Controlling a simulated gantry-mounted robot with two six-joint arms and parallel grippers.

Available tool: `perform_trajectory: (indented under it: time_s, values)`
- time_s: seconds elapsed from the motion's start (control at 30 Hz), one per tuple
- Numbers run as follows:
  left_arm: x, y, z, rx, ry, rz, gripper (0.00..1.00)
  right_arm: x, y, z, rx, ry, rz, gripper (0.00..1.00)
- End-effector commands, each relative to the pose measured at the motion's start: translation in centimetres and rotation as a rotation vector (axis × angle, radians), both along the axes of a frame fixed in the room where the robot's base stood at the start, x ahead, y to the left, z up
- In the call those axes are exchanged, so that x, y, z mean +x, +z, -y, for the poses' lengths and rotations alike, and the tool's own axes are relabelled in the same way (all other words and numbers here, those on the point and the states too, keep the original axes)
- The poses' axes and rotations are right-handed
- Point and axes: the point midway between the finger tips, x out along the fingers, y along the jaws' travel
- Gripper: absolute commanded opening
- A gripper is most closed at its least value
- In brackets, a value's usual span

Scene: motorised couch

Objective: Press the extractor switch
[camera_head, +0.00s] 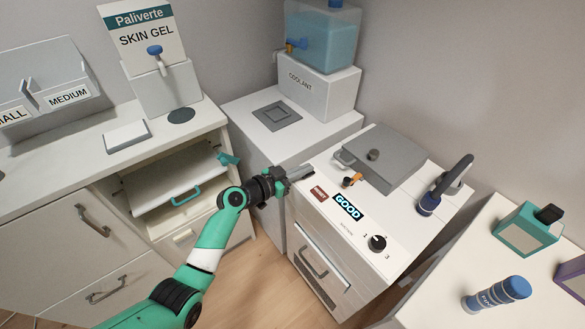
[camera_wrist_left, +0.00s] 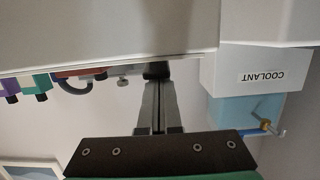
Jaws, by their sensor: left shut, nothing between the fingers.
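A white cabinet unit (camera_head: 395,262) carries a small orange lever-like switch (camera_head: 352,179), a dark red label (camera_head: 319,194), a display reading GOOD (camera_head: 348,206) and a black dial (camera_head: 377,243) marked with numbers. I cannot read which control is the extractor switch. My left gripper (camera_head: 300,173) is shut and empty at the unit's left edge, left of the orange switch and apart from it. Its closed fingers also show in the left wrist view (camera_wrist_left: 157,95), pointing away from the camera. My right gripper is in neither view.
A grey lid (camera_head: 385,157) and a blue-black handpiece (camera_head: 443,185) are on the unit. A COOLANT dispenser (camera_head: 315,90) stands behind on another cabinet.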

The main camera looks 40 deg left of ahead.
Motion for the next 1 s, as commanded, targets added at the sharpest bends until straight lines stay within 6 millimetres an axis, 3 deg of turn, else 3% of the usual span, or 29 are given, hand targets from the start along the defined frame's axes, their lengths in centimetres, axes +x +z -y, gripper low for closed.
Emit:
perform_trajectory:
  time_s: [0.23,0.4,0.6,0.77,1.0]
  values:
    - [0.1,5.2,0.4,0.001,-0.006,0.005,0.00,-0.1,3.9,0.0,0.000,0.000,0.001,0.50]
    - [-4.0,6.4,-0.5,0.000,-0.001,0.004,0.00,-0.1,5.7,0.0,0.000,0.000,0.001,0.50]
    - [-7.5,7.7,-1.1,0.000,-0.002,0.004,0.00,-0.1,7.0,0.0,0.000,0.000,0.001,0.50]
    - [-8.7,8.1,-1.2,0.000,-0.004,0.004,0.00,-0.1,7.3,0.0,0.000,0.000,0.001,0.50]
    - [-8.9,8.1,-1.2,0.000,-0.005,0.005,0.00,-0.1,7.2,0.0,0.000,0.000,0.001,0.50]
